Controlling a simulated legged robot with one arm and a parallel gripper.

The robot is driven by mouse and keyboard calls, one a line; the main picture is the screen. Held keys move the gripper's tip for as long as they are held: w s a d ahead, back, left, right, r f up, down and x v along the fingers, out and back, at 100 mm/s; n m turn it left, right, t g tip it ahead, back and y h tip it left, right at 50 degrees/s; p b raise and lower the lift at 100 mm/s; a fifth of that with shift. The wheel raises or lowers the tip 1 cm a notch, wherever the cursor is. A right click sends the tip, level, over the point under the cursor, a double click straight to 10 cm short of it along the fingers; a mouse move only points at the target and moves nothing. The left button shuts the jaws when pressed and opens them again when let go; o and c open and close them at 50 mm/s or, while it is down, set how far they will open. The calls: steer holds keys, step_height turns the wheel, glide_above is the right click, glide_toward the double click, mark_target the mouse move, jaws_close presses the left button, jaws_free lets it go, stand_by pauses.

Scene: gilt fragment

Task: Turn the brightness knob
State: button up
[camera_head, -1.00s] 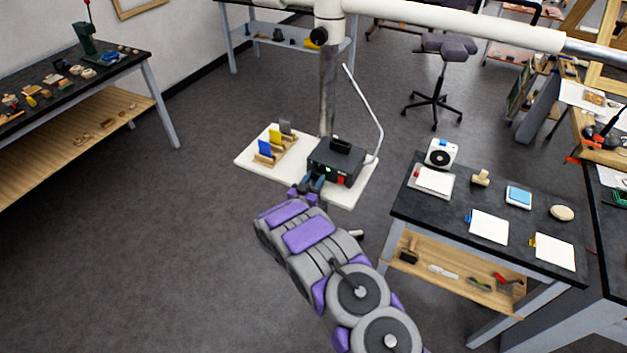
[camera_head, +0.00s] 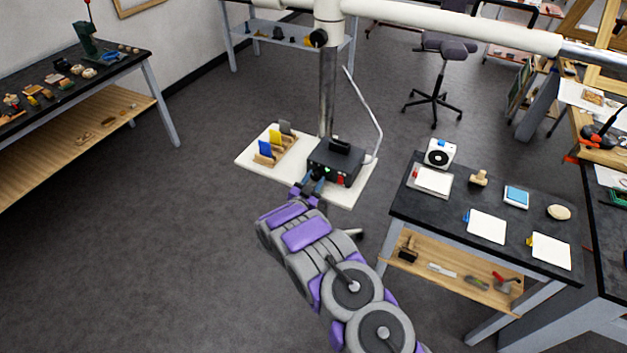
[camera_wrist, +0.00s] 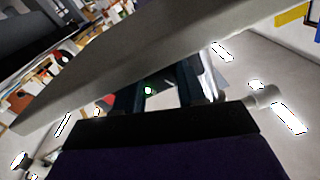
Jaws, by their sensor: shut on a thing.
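A black control box (camera_head: 345,153) stands on a white board (camera_head: 351,190), with a red switch (camera_head: 340,181) and a small green light on its front. My gripper (camera_head: 318,178) is at the left part of that front, its fingers against the panel. It is shut on the brightness knob, which the fingers hide in the head view. The knob's own shape and marking cannot be made out.
Blue, yellow and grey cards in wooden holders (camera_head: 268,158) stand on the board left of the box. A thin bent white arm (camera_head: 375,120) rises behind the box near a metal post (camera_head: 327,90). A black-topped table (camera_head: 420,206) stands close on the right.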

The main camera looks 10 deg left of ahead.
steer(key=o, duration=1.1)
steer(key=shift+a, duration=0.15)
steer(key=shift+c, duration=0.2)
steer(key=p+v, duration=0.1)
steer(key=v, duration=1.6)
steer(key=shift+a+f, duration=0.15)
steer(key=shift+f, duration=0.05)
steer(key=shift+s, duration=0.1)
